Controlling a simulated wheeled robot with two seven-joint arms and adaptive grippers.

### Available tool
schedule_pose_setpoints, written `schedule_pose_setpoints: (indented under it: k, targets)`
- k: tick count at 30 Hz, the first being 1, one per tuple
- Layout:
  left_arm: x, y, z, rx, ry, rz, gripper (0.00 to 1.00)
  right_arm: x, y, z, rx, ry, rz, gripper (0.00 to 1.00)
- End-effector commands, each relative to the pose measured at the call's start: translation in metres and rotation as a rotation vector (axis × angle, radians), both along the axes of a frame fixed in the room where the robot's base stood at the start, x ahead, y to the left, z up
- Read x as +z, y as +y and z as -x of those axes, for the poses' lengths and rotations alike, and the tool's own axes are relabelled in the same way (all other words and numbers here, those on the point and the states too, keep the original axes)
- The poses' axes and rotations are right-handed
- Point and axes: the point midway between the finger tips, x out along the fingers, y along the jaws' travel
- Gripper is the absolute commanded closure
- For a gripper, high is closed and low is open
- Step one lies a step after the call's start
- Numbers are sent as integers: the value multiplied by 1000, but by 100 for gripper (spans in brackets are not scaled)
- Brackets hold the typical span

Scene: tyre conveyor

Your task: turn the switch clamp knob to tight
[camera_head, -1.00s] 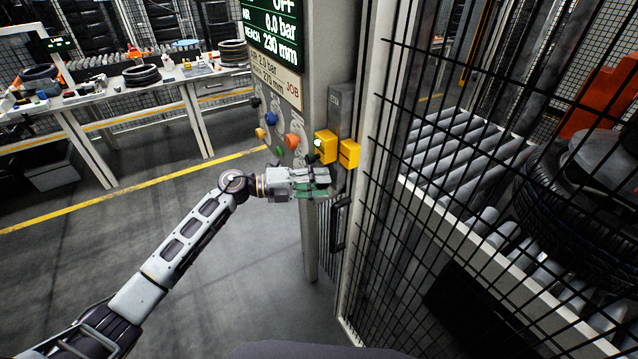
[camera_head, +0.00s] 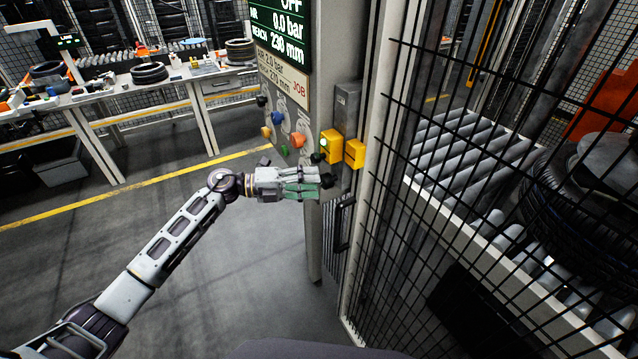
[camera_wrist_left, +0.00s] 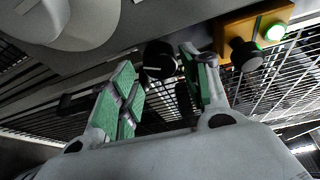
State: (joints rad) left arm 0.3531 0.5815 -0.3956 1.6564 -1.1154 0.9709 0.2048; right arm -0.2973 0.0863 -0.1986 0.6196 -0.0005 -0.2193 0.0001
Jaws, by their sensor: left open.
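My left gripper (camera_head: 314,187) is open in front of the grey control post, below the yellow boxes. A black knob (camera_head: 327,181) shows just beyond its fingertips. In the left wrist view a black round knob (camera_wrist_left: 158,60) appears between the two green-padded fingers, toward their tips, with gaps visible on both sides. Whether it is the clamp knob, and which way it is set, I cannot read. A second black knob (camera_wrist_left: 246,55) lies to the right of the fingers, beside a lit green lamp (camera_wrist_left: 275,33). My right gripper is out of view.
The yellow boxes (camera_head: 331,146) sit just above the gripper. Coloured knobs, including an orange one (camera_head: 297,140), are on the post's left face under the display (camera_head: 283,30). A mesh fence (camera_head: 450,190) closes off the right side.

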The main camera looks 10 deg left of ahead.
Motion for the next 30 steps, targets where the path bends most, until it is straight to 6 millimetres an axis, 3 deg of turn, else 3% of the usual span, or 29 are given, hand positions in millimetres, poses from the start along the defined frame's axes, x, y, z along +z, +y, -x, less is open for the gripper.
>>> schedule_pose_setpoints:
  k: [15, 30]
  targets:
    - [3, 64, 16, 0, 1, -3, 53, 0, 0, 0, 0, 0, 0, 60]
    - [4, 77, 20, -1, 1, -1, 53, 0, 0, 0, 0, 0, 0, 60]
